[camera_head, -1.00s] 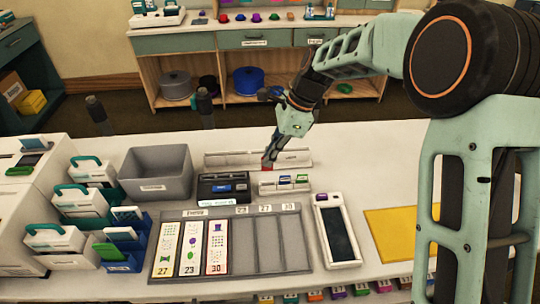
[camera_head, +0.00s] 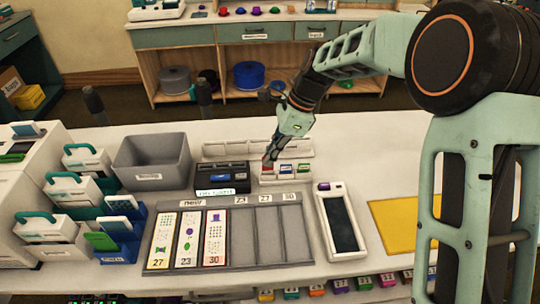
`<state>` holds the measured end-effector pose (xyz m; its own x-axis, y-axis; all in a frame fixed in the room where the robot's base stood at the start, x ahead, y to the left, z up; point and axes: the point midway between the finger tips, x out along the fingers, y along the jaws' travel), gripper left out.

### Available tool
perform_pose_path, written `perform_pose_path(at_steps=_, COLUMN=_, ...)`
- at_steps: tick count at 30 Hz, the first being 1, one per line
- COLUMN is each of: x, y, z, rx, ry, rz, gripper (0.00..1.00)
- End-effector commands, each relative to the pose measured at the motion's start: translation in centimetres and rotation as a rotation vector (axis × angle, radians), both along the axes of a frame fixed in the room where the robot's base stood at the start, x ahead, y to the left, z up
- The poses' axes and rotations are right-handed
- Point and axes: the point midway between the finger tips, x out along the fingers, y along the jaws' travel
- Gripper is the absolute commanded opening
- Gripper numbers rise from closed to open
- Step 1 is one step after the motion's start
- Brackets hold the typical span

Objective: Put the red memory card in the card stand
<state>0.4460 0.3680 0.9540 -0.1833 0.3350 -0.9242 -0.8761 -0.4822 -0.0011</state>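The card stand (camera_head: 285,180) is a small white rack on the table, just right of a dark reader box. A blue card (camera_head: 287,169) and a green card (camera_head: 304,168) stand in its middle and right places. The red memory card (camera_head: 268,167) shows as a small red patch at the stand's left place, right below my fingertips. My gripper (camera_head: 270,158) points down there and appears shut on the red card's top. The fingers hide part of the card, so I cannot tell whether it is fully seated.
The dark reader box (camera_head: 222,178) is close on the left, with a grey bin (camera_head: 152,162) beyond it. A tray (camera_head: 262,236) with printed strips lies in front. A handheld device (camera_head: 342,222) and a yellow mat (camera_head: 405,225) lie right. A low white rack (camera_head: 240,150) stands behind.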

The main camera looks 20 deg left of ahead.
Motion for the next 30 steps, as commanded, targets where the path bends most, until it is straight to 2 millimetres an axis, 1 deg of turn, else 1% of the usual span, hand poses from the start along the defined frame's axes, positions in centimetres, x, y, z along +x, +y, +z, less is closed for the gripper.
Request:
perform_pose_path(at_steps=14, x=0.0, y=0.0, z=-0.3, rx=0.000, ry=0.001, rz=0.000, gripper=0.00)
perform_pose_path(at_steps=30, x=0.0, y=0.0, z=-2.1, rx=0.000, ry=0.000, rz=-0.001, gripper=0.00)
